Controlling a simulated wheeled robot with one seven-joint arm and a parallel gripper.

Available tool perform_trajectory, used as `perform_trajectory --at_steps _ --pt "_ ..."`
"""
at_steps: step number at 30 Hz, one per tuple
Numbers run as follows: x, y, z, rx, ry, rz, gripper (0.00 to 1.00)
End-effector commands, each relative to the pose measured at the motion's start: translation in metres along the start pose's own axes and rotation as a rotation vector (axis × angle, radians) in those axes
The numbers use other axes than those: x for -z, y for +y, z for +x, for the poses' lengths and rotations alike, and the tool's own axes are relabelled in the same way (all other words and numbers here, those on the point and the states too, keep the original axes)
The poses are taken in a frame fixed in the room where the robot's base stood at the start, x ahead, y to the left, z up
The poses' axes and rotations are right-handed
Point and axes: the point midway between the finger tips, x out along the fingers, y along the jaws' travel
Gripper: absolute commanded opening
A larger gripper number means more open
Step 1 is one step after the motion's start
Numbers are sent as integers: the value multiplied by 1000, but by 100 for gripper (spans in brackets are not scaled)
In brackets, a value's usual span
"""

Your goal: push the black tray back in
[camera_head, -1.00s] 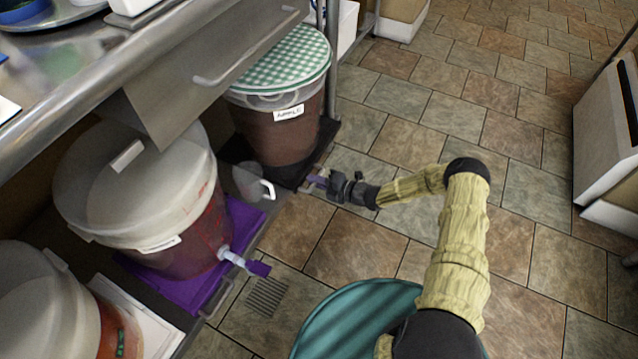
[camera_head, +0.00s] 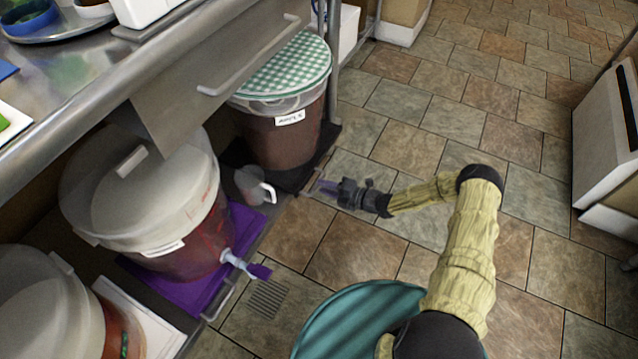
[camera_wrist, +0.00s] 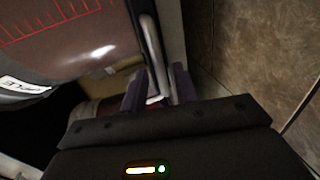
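The black tray (camera_head: 288,181) lies on the low shelf under the brown bucket (camera_head: 284,139) with the green checkered lid. Its front edge faces the open floor. My gripper (camera_head: 320,187) is just in front of that edge, low over the floor tiles. In the wrist view, its two purple fingers (camera_wrist: 158,90) stand apart, and a grey metal handle (camera_wrist: 152,50) shows beyond and between them. The bucket's side fills the upper left there. I cannot tell whether a finger touches the handle or tray.
A second bucket (camera_head: 165,225), with a spigot (camera_head: 243,265), stands on a purple tray (camera_head: 200,290). A steel drawer (camera_head: 215,75) overhangs the shelf.

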Motion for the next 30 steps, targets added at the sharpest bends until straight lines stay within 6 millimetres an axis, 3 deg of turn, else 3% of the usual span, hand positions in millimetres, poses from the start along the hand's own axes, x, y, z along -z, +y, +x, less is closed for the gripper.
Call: perform_trajectory --at_steps 3,18,24,30 --pt "-1 4 -27 1 -3 1 29" --pt "-1 2 -123 2 -3 1 29" --pt "-1 0 -139 1 -1 0 29" --pt "-1 0 -139 1 -1 0 29"
